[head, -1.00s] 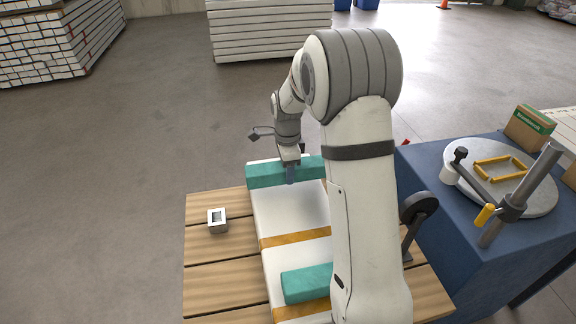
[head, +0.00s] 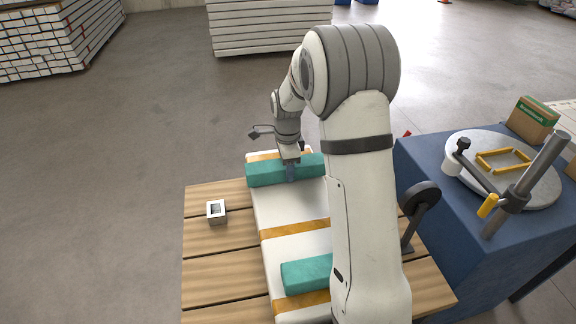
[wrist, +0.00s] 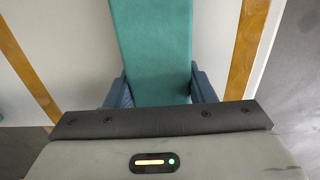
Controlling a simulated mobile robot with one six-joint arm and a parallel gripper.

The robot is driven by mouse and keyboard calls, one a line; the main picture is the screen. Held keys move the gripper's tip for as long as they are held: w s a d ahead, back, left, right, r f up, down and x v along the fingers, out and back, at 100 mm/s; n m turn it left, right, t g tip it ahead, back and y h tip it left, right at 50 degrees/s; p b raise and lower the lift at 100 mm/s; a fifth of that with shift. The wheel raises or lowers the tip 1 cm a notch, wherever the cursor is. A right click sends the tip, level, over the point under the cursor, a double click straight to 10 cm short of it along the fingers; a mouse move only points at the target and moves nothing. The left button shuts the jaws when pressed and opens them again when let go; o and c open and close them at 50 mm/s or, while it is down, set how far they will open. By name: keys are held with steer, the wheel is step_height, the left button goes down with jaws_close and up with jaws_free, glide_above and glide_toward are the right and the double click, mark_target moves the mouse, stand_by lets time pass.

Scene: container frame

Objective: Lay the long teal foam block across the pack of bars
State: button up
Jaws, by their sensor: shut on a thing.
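The long teal foam block (head: 265,173) is held crosswise over the far end of the pack of bars (head: 290,207), near an orange strap (head: 262,157). The pack is a long white bundle with orange straps. My gripper (head: 291,173) is shut on the block, with a blue finger on each side of it. In the wrist view the block (wrist: 155,50) runs between the fingers of my gripper (wrist: 160,92), with straps on both sides. I cannot tell whether the block touches the pack.
A second teal block (head: 305,274) lies across the pack's near part, partly hidden by my arm. A small white hollow cube (head: 216,212) sits on the wooden slats (head: 210,245) left of the pack. A blue bench (head: 440,215) with a round grey plate (head: 545,192) stands at right.

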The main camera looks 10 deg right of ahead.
steer(key=shift+f, duration=0.3)
steer(key=o, duration=1)
steer(key=shift+r, duration=0.1)
step_height(320, 180, up, 7)
steer(key=shift+f, duration=0.1)
steer(key=shift+s+r, duration=0.15)
steer(key=shift+r, duration=0.5)
steer(key=s+r+n+t+p, duration=0.1)
steer(key=s+r+n+p, duration=0.1)
steer(key=s+n, duration=0.4)
steer(key=s+r+n+p, duration=0.2)
steer(key=s+r+n, duration=0.3)
steer(key=s, duration=0.7)
steer(key=s+r+n+t+p, duration=0.1)
steer(key=s+r+n+p, duration=0.1)
steer(key=s+r+n, duration=0.2)
steer(key=shift+s+d+r+n+t, duration=0.1)
steer(key=shift+s+n, duration=0.4)
steer(key=shift+s, duration=0.5)
steer(key=shift+s+a+r+n+t, duration=0.1)
steer(key=shift+s+n, duration=0.4)
steer(key=shift+s, duration=0.55)
steer(key=shift+s+d+r+n+t, duration=0.1)
steer(key=shift+s+n, duration=0.4)
steer(key=shift+s, duration=0.5)
